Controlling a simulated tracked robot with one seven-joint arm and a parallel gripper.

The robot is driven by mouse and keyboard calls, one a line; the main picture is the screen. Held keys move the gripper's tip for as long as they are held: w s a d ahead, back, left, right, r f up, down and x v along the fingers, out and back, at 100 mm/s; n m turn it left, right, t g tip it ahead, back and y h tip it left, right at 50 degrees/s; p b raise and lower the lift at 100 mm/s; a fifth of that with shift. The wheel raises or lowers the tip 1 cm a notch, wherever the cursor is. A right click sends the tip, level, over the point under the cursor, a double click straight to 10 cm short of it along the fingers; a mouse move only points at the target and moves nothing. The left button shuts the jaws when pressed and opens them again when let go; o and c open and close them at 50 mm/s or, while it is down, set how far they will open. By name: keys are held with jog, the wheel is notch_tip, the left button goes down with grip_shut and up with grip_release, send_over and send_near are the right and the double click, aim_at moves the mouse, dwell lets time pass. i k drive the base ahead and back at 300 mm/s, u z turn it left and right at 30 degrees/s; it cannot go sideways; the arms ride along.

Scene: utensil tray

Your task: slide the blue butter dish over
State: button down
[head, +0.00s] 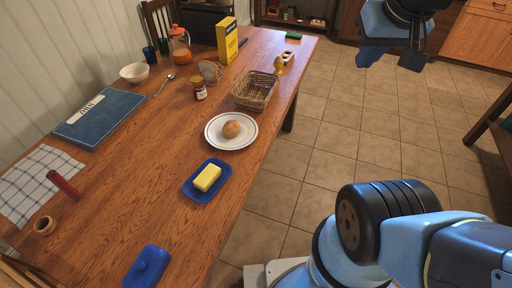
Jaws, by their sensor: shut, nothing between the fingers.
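The blue butter dish (191,193) sits on the wooden table near its right edge, with a yellow block of butter (207,177) on it. A blue lid with a knob (146,268) lies apart from it, closer to me at the bottom of the view, also near the table edge. My gripper (391,58) is at the top right, over the tiled floor and well away from the dish. It is shut and holds nothing.
A white plate (211,140) with a round bun stands just beyond the dish, then a wicker basket (256,90). A red cylinder (63,185) and a wooden ring (45,225) are at the left. Bare tabletop (130,195) lies left of the dish.

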aim_at(206, 182)
jog(key=z, duration=1.05)
jog(key=k, duration=2.2)
jog(key=u, duration=0.9)
jog(key=i, duration=1)
jog(key=u, duration=0.05)
